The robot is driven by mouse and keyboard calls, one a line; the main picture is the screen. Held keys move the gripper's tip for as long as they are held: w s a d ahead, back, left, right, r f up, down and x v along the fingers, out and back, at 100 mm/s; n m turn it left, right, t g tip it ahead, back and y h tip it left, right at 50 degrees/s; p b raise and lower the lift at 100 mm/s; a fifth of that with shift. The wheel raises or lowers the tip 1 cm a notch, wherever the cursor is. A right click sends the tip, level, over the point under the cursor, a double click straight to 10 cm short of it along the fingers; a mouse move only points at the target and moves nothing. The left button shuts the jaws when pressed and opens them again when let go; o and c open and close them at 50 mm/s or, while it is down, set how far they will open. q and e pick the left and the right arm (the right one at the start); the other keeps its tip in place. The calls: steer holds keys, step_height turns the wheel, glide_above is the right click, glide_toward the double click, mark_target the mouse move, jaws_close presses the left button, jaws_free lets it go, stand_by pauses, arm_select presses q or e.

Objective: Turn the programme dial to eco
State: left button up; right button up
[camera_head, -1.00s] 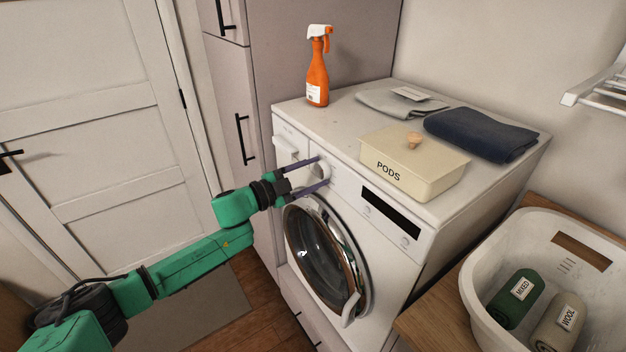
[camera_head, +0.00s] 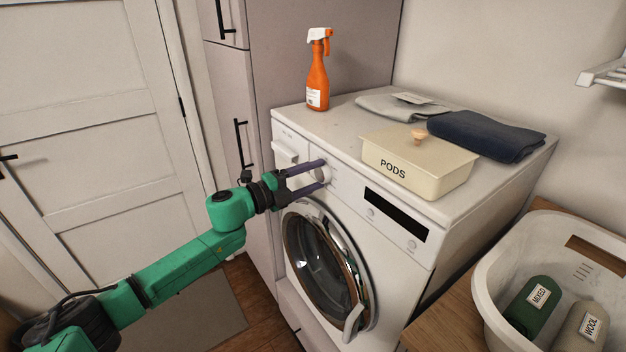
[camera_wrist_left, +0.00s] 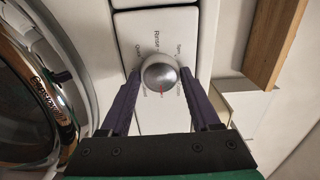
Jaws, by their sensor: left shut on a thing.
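The washing machine (camera_head: 400,239) stands against the wall, its round door shut. Its programme dial (camera_head: 327,174) is on the front panel. In the left wrist view the dial (camera_wrist_left: 160,72) is a round silver knob with a red mark at its lower edge. Printed words around it include Rinse at the top, Quick and Spin; the lower labels are partly hidden and too small to read. My left gripper (camera_head: 323,174) has its two purple fingers on either side of the dial and is shut on it; the fingers (camera_wrist_left: 160,78) also show in the wrist view. My right gripper is not in view.
On the machine stand an orange spray bottle (camera_head: 317,82), a cream PODS box (camera_head: 420,170), a grey cloth (camera_head: 385,105) and a dark blue towel (camera_head: 490,137). A white basket (camera_head: 490,290) with labelled rolls is at the right. A tall cabinet (camera_head: 262,75) stands to the left.

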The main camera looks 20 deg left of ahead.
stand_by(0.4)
arm_select(q)
steer(key=o, duration=1.4)
steer(key=b+v, duration=0.5)
steer(key=v, duration=0.9)
steer(key=shift+s, duration=0.3)
steer(key=shift+a, duration=0.1)
